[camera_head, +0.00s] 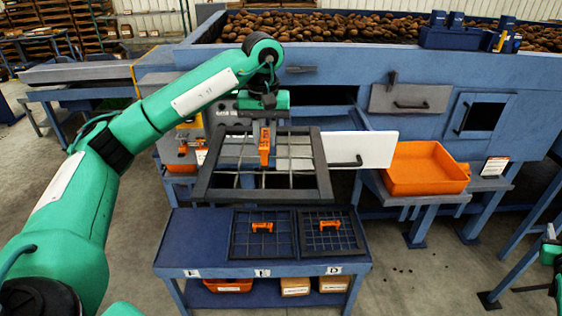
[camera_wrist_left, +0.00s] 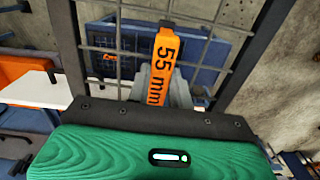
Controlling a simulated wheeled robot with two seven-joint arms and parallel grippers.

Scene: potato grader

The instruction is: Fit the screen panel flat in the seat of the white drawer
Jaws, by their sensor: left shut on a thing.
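The screen panel (camera_head: 326,180) is a dark square frame with a wire grid and an orange handle (camera_head: 264,146). My left gripper (camera_head: 264,122) is shut on that handle and holds the panel in front of the blue machine, above and behind the table. In the left wrist view the handle (camera_wrist_left: 163,62) reads "55 mm" and stands between the fingers. The white drawer (camera_head: 368,149) shows its front with a dark pull, just right of the panel. The panel hides much of the drawer; I cannot tell whether they touch.
A blue table (camera_head: 190,243) in front bears two gridded panels with orange handles (camera_head: 262,227) (camera_head: 323,224); bins and boxes lie beneath. An orange tray (camera_head: 425,168) stands right of the drawer. A grey drawer front (camera_head: 410,98) sits above it. Potatoes (camera_head: 360,28) fill the machine's top.

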